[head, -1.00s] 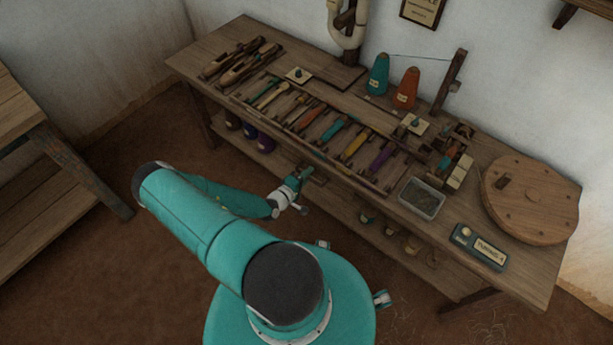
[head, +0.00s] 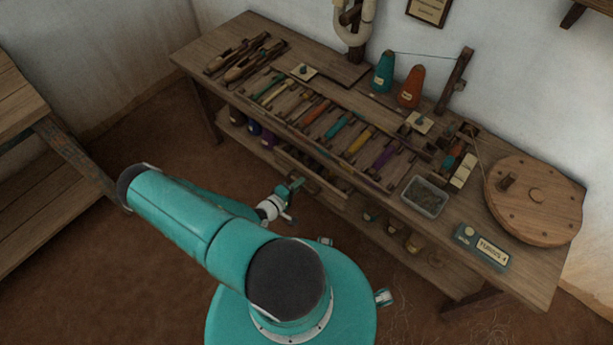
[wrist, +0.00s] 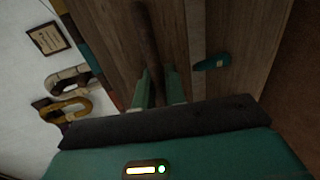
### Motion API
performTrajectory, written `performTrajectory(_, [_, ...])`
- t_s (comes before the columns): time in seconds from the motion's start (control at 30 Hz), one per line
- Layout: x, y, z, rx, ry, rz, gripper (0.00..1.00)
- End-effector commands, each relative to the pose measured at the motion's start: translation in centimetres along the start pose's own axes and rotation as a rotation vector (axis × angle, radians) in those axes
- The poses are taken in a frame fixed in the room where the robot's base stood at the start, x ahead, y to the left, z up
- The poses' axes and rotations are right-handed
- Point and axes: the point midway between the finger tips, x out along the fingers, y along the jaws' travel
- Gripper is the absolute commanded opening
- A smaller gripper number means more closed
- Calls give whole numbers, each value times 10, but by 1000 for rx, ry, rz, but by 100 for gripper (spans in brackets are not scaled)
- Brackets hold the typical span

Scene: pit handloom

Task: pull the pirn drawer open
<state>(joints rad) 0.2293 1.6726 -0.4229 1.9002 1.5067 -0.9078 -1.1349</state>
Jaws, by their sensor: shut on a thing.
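The pirn drawer (head: 322,183) is under the front edge of the workbench in the head view. Its wooden front stands out from the bench, with a narrow dark gap behind it, so it is partly open. My gripper (head: 293,187) is at the drawer's front, toward its left part. In the wrist view my gripper (wrist: 158,92) has its two teal fingers on either side of a dark brown bar-like handle (wrist: 148,45), shut on it. My arm and the dim light hide part of the contact.
The workbench top (head: 225,45) holds rows of coloured pirns (head: 338,127), a grey tray (head: 424,197), two cones and a round wooden disc (head: 535,200). Several pots (head: 392,225) stand on the shelf below. Another wooden bench (head: 45,190) is at left. Floor between is clear.

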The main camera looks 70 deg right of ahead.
Motion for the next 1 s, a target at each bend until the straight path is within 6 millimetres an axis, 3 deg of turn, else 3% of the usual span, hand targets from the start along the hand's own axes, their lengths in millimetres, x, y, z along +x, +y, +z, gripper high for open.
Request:
performTrajectory(0.2, [-53, -11, 0, 0, 2, -1, 0])
performTrajectory(0.5, [-105, -22, 0, 0, 1, 1, 0])
performTrajectory(0.7, [-120, -25, 0, 0, -1, 1, 0])
performTrajectory(1.0, [-122, -25, 0, 0, -1, 2, 0])
